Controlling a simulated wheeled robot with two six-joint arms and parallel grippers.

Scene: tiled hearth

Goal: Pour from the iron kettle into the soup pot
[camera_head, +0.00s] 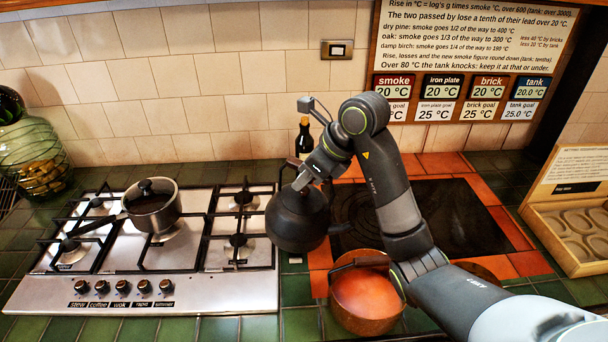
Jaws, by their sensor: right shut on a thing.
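The iron kettle (297,222) is dark and round, with a short spout on its right side. My right gripper (303,180) is shut on the kettle's handle at its top. The kettle looks about upright, between the gas hob and the black plate; whether it is clear of the surface is hard to tell. The copper-coloured pot (366,302), which looks like the soup pot, stands at the front, below and right of the kettle. My right arm passes close to its right side. Its contents are not clear. I see no stream from the spout. My left gripper is out of view.
A lidded steel saucepan (151,212) stands on the gas hob (190,288) at left. A dark bottle (304,142) is behind the kettle. A black iron plate (450,215) with orange tiles lies right. A glass jar (32,158) and a wooden tray (572,252) flank the counter.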

